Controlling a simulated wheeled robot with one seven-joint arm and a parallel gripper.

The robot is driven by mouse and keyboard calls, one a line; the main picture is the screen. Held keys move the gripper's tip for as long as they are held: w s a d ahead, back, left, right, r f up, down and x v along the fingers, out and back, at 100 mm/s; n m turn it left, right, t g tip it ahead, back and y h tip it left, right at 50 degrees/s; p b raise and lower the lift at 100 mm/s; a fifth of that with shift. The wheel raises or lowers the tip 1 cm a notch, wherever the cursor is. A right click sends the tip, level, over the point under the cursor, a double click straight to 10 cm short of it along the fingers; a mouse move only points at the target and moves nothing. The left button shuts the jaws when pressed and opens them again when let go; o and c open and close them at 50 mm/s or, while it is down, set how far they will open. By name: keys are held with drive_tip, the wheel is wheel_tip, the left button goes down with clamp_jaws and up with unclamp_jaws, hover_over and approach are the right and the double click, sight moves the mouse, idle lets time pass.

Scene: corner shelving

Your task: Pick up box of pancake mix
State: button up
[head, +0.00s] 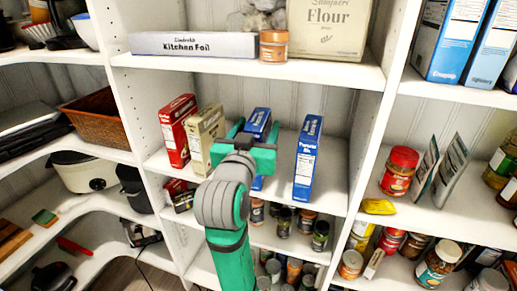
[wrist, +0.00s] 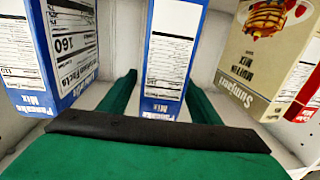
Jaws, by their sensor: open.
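A blue box of pancake mix (head: 257,120) stands on the middle shelf, partly hidden behind my gripper (head: 253,130). In the wrist view this blue box (wrist: 170,60) stands between the two green fingers of my gripper (wrist: 160,85). The fingers are open, one on each side of it, with a visible gap on the left; contact is not visible. A second blue box of pancake mix (head: 307,158) stands to the right in the head view. It shows at the left of the wrist view (wrist: 72,45).
A beige muffin mix box (head: 206,138) and a red box (head: 177,130) stand left of my gripper in the head view. The shelf above holds kitchen foil (head: 194,44), a small jar (head: 273,46) and flour (head: 328,28). Several jars stand on the shelf below.

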drive_tip(key=shift+w+d, duration=0.15)
drive_tip(key=shift+w, duration=0.55)
clamp_jaws()
drive_tip(key=shift+r, duration=0.15)
